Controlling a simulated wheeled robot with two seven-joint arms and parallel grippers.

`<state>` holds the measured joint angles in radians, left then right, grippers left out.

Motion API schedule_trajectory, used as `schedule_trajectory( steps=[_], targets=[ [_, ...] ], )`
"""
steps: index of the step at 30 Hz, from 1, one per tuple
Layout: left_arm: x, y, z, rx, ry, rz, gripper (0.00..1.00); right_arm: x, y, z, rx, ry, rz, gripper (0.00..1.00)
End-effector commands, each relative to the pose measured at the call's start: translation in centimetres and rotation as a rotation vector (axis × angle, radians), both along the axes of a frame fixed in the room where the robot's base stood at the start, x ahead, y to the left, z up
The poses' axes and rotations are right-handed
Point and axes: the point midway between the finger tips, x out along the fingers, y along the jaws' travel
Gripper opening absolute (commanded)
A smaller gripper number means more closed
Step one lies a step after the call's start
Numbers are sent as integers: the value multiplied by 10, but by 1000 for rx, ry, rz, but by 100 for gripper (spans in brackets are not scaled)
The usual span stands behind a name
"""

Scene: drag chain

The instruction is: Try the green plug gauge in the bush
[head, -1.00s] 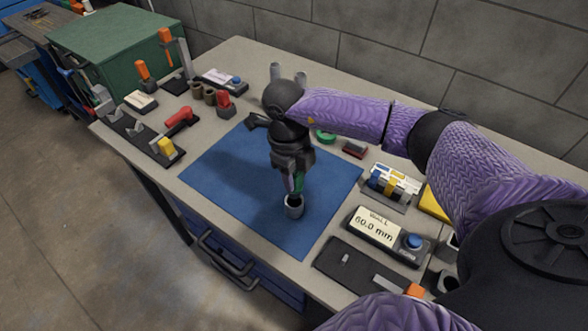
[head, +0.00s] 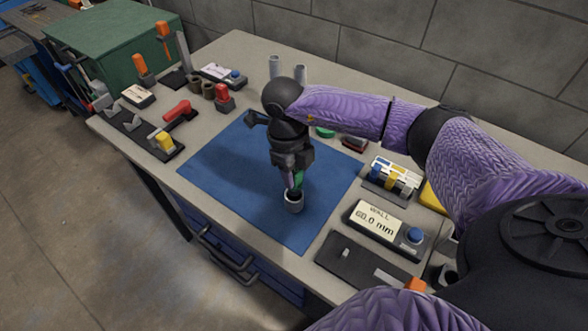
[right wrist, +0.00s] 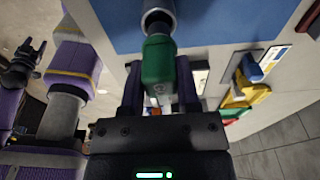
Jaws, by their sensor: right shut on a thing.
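My right gripper (head: 294,180) is above the blue mat (head: 225,165), fingers pointing down. It is shut on the green plug gauge (right wrist: 158,62), whose green handle sits between the fingers in the right wrist view. The grey bush (head: 293,204) stands upright on the mat, directly below the gauge; its round mouth (right wrist: 157,14) shows at the top of the wrist view. The gauge's lower end is at the bush mouth; how far it is inside I cannot tell. My left gripper (right wrist: 24,66) appears small at the left of the wrist view, its jaw state unclear.
A display reading 60.0 mm (head: 375,219) with a blue button stands right of the mat. A rack of coloured pieces (head: 391,180) is behind it. The mat's left part is clear.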

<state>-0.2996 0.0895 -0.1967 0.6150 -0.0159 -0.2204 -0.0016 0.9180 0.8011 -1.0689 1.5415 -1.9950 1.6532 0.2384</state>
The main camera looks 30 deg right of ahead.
Motion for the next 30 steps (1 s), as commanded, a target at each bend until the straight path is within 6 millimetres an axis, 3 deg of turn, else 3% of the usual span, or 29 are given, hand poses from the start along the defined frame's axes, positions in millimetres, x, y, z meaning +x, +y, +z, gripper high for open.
schedule_trajectory(
  steps=[30],
  targets=[
    [-1,1,-8,2,1,-1,59,0,0,-11,0,0,0,0]
  ],
)
